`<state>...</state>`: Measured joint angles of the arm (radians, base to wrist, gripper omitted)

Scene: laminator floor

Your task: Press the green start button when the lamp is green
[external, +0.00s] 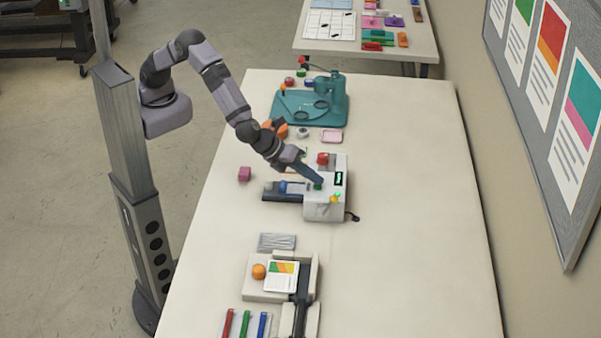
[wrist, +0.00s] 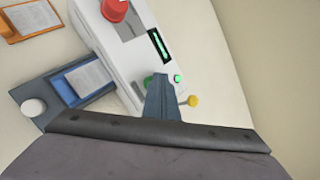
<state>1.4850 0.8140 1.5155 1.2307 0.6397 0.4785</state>
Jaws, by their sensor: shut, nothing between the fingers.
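The white laminator (external: 325,208) stands on the table, and its white top also shows in the wrist view (wrist: 126,62). A lamp (wrist: 178,78) on it glows green, right of my fingertips. The green start button (wrist: 148,82) shows partly at the left of my fingertips; the fingers hide the rest. It also shows just below the fingertips in the external view (external: 318,186). My gripper (external: 320,181) is shut and empty, pointing down at the button. In the wrist view its fingertips (wrist: 161,77) overlap the button; I cannot tell whether they press it.
A red button (wrist: 114,9), a dark display with green marks (wrist: 159,46) and a yellow knob (wrist: 192,101) are close by on the laminator. A dark feed tray (external: 283,192) extends left. A teal fixture (external: 300,108) stands behind. The table's right side is clear.

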